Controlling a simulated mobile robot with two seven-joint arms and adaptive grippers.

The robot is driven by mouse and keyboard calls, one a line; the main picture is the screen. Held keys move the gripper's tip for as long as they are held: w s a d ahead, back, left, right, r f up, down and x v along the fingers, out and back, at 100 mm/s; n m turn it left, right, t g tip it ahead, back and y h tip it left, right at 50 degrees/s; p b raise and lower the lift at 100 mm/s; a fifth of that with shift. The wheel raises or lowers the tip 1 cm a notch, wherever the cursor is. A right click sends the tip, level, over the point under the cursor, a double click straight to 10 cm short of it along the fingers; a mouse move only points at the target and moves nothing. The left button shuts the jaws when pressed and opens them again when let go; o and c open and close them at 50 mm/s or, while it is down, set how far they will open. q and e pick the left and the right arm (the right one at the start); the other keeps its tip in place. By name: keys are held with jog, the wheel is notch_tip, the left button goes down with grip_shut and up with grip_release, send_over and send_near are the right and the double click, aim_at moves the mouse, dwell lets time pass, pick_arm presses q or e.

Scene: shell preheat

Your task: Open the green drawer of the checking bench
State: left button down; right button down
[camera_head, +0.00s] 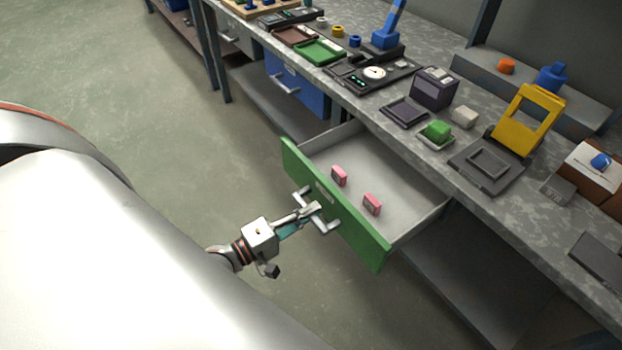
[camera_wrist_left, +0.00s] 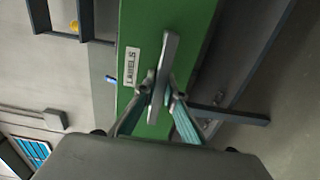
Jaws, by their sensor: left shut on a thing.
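The green drawer (camera_head: 355,228) of the bench is pulled well out, and its pale inside shows in the head view. Two small pink blocks (camera_head: 372,204) (camera_head: 340,176) lie in it. My left gripper (camera_head: 314,212) is at the front of the drawer, shut on its grey bar handle. In the left wrist view, the fingers (camera_wrist_left: 160,103) close on the handle (camera_wrist_left: 163,65) from both sides. The green front (camera_wrist_left: 185,25) carries a white label reading LABELS (camera_wrist_left: 132,67). My right gripper is not in view.
The speckled bench top (camera_head: 415,160) holds a dark box (camera_head: 434,88), a green block (camera_head: 437,130), a yellow frame (camera_head: 528,120) and a gauge (camera_head: 375,73). A blue drawer (camera_head: 298,90) sits farther left, looking shut. The floor (camera_head: 200,110) beside the bench is clear.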

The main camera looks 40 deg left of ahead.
pick_arm(q)
jog(key=c, duration=2.1)
grip_release()
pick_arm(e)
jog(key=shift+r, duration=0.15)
pick_arm(q)
jog(key=v, duration=1.2)
